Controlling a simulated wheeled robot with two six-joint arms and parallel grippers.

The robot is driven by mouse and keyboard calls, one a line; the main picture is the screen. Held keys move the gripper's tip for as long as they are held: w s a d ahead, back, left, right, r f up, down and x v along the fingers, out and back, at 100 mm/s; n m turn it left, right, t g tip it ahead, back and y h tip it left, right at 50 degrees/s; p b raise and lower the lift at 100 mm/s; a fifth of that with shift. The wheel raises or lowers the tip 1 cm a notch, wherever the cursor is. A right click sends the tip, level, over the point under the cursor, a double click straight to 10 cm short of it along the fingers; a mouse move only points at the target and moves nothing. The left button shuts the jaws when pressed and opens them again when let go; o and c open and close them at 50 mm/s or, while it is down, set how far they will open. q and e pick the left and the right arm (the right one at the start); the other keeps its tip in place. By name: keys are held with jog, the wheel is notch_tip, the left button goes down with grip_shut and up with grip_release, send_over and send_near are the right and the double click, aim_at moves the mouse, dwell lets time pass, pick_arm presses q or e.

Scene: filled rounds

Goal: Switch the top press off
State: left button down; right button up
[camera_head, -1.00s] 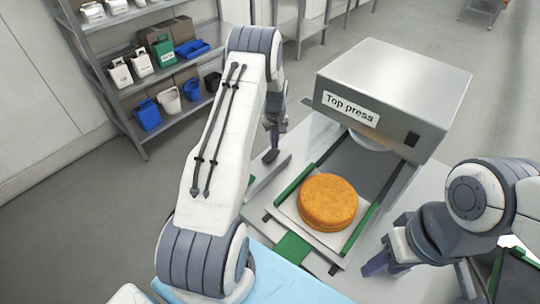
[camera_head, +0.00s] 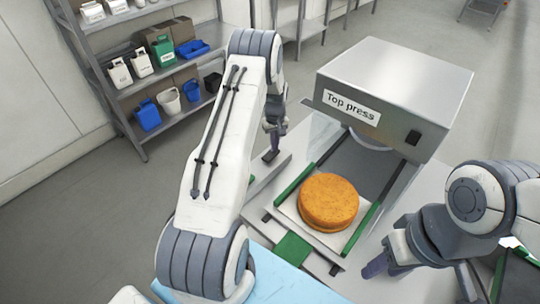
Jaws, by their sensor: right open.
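The top press (camera_head: 395,85) is a grey metal box labelled "Top press" on the table. A small dark switch (camera_head: 412,137) sits at the right of its front face; its setting is too small to read. An orange-brown round cake (camera_head: 328,202) rests on a pale plate between green-edged rails in front of the press. My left gripper (camera_head: 271,153) points down left of the press, apart from it; its jaws are too small to judge. My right gripper (camera_head: 420,276) is open and empty, right of the cake and in front of the press, not touching the switch.
A shelf unit (camera_head: 135,92) with bottles and blue bins stands at the back left. A light blue surface (camera_head: 285,285) lies at the front. Bare table shows between the rails and my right arm. Green-edged parts (camera_head: 515,265) show at the lower right.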

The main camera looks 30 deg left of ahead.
pick_arm(q)
jog(key=shift+f, duration=0.25)
jog(key=shift+r+p, duration=2.15)
jog(key=shift+r, duration=1.45)
